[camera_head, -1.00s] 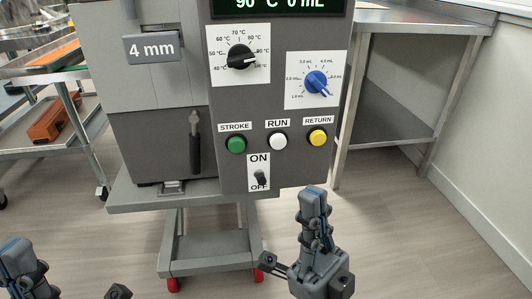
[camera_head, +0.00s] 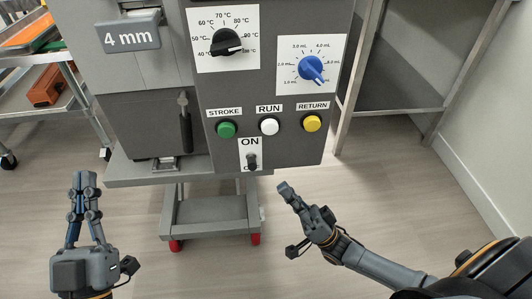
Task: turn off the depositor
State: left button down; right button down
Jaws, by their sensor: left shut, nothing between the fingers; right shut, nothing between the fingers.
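The depositor (camera_head: 195,140) is a grey machine on a stand with a front control panel. Its small dark toggle switch (camera_head: 251,161) sits at the panel's bottom edge on a white plate. ON is readable above the lever; the lower label is mostly covered by it. I cannot tell for sure which way the lever is set. My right gripper (camera_head: 285,188) is shut and empty, just below and right of the switch in the picture, apparently apart from it. My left gripper (camera_head: 84,180) is shut and empty, upright at the lower left, away from the panel.
Above the switch are green STROKE (camera_head: 227,130), white RUN (camera_head: 269,126) and yellow RETURN (camera_head: 312,123) buttons. Higher up are a black temperature dial (camera_head: 228,42) and a blue volume dial (camera_head: 311,68). A metal table (camera_head: 400,112) stands at right; a cart (camera_head: 45,118) at left.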

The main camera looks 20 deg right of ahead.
aim_at(252, 163)
pick_arm(q)
jog(key=shift+w+f+g, duration=0.3)
jog(key=shift+f, duration=0.1)
pick_arm(e)
jog(key=shift+w+d+f+m, duration=0.1)
jog(key=shift+d+f+m, duration=0.05)
jog(key=shift+d+f, duration=0.3)
jog(key=shift+w+d+f+m, duration=0.1)
jog(key=shift+d+f+m, duration=0.1)
jog(key=shift+d, duration=0.35)
jog(key=x, duration=1)
jog(key=shift+w+a+f, duration=0.1)
jog(key=shift+a, duration=0.05)
pick_arm(q)
jog(key=shift+f, duration=0.1)
